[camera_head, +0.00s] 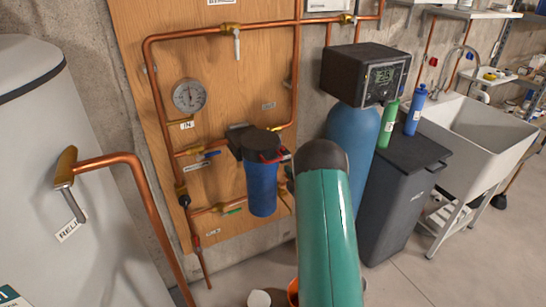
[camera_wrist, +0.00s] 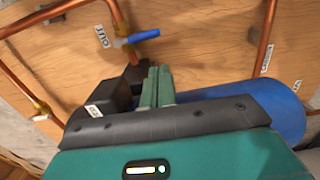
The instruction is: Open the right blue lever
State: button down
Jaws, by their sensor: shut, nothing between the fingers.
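A blue lever (camera_wrist: 142,36) sits on a copper pipe (camera_wrist: 117,14) in the wrist view, above my fingertips, with its handle lying across the pipe. The head view shows a blue lever (camera_head: 211,154) on the left pipe, left of the blue filter housing (camera_head: 262,187). In the head view my green arm hides the panel right of the filter, and no second blue lever shows there. My gripper (camera_wrist: 160,72) is shut and empty beside the filter's black cap (camera_wrist: 112,94), apart from the lever. The gripper itself does not show in the head view.
A red lever (camera_head: 273,157) and green lever (camera_head: 232,211) are near the filter. A pressure gauge (camera_head: 189,95) hangs on the wooden panel. A white tank (camera_head: 40,130) stands left. A blue tank (camera_head: 352,135) with a black control head and a dark bin (camera_head: 400,205) stand right.

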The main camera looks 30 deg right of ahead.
jog(key=w+d, duration=0.1)
jog(key=w, duration=0.9)
jog(key=shift+f, duration=0.25)
